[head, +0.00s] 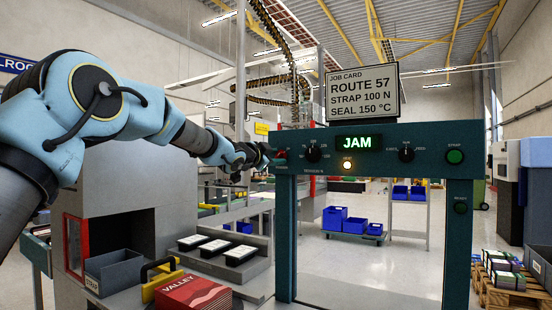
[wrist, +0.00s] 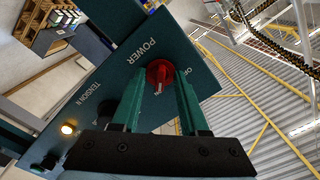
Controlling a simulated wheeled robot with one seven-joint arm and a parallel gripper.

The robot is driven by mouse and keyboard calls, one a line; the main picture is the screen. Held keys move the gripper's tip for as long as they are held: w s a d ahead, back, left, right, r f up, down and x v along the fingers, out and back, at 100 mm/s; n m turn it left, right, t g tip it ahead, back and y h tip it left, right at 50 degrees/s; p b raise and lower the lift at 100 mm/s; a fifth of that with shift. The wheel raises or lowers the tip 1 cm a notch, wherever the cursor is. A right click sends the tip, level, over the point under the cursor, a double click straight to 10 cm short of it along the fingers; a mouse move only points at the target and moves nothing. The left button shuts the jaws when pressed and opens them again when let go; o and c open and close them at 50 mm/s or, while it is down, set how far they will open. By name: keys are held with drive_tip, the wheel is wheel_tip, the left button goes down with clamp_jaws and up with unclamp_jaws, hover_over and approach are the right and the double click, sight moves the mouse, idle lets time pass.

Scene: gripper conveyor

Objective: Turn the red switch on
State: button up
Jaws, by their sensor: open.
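The red switch (wrist: 160,70) is a round red knob on the dark teal panel, under the word POWER in the wrist view. A pale mark on it points toward my gripper's palm; small lettering beside it is partly hidden by a finger. My gripper (wrist: 160,86) is open, with one green finger on each side of the knob. I cannot tell whether the fingers touch it. In the head view my gripper (head: 267,154) reaches the left end of the panel, where a bit of the red switch (head: 281,154) shows.
The panel (head: 430,140) also carries a black dial (head: 313,154), a lit white lamp (head: 347,165), a JAM display (head: 357,142), another black dial (head: 406,154) and a green button (head: 454,157). A job card sign (head: 362,94) stands on top. A red VALLEY box (head: 193,292) lies below left.

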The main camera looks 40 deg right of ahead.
drive_tip(key=b+v, duration=0.3)
drive_tip(key=v, duration=0.7)
drive_tip(key=shift+a, duration=0.3)
